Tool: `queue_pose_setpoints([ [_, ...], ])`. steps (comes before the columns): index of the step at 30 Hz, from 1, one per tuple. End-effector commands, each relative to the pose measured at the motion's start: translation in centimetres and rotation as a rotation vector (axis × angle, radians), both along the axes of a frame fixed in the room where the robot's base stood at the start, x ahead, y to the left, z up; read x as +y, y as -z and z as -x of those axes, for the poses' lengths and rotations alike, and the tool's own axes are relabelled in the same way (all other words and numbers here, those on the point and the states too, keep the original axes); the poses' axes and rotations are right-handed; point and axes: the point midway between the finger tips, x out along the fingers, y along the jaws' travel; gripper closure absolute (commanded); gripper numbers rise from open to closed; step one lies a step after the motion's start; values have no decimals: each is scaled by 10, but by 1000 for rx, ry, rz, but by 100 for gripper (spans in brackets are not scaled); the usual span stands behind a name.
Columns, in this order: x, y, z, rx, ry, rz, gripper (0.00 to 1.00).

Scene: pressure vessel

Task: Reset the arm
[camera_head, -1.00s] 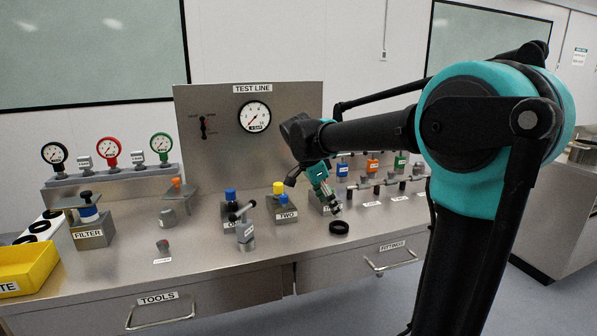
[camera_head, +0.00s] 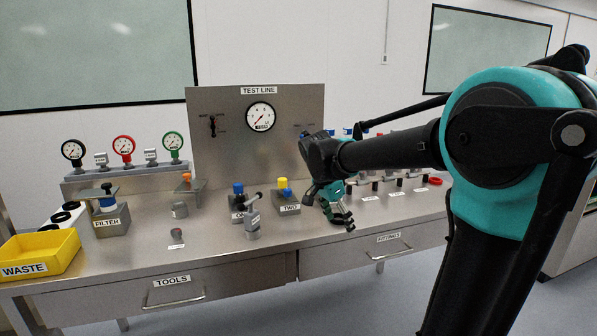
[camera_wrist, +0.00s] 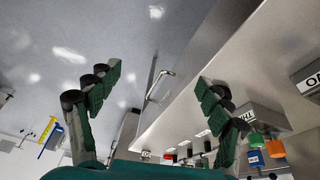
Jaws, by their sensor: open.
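My gripper (camera_head: 337,212) hangs at the end of my black and teal arm, in front of the right part of the workbench (camera_head: 240,262) in the head view. Its fingers are spread with nothing seen between them. In the wrist view the two green fingers (camera_wrist: 157,88) stand wide apart, with the bench edge, a drawer handle and the floor between and beyond them. In the head view my gripper overlaps the bench top right of the block labelled TWO (camera_head: 289,209); I cannot tell its exact height.
Drawers labelled TOOLS (camera_head: 180,286) and FITTINGS (camera_head: 360,253) are shut. Open floor lies in front.

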Motion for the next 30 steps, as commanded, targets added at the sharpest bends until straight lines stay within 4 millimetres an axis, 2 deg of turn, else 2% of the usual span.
queue_pose_setpoints([
  [8,-28,46,36,33,-239,-47,22],
  [11,-41,71,58,37,-372,-64,22],
  [15,-58,114,101,24,-616,-78,22],
  [21,-70,162,154,-21,-912,-48,22],
  [25,-72,178,174,-42,-1020,-23,22],
  [30,-72,179,175,-43,-1026,-21,22],
])
